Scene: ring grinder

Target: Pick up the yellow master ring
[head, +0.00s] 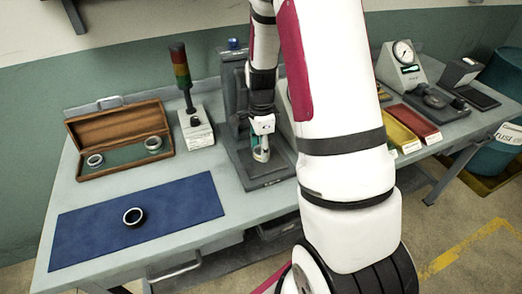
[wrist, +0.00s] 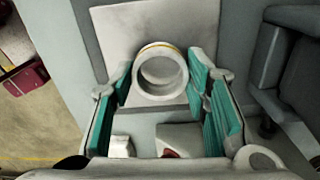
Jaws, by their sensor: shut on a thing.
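The yellow master ring (wrist: 162,90) is a pale metal ring with a thin yellow line along its upper edge. It sits between the teal finger pads of my gripper (wrist: 160,84) in the wrist view, and the fingers are shut on it from both sides. Behind it is a pale, flat plate (wrist: 115,30). In the head view my gripper (head: 261,152) is low over the dark base of the grey stand (head: 262,178). The ring is too small there to make out clearly.
An open wooden case (head: 118,117) at the left holds two grey rings. A dark ring (head: 133,217) lies on the blue mat (head: 180,203). A signal lamp (head: 180,65) stands left of the stand. Red (head: 415,122) and yellow trays (head: 397,134) and a dial gauge (head: 403,52) are at right.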

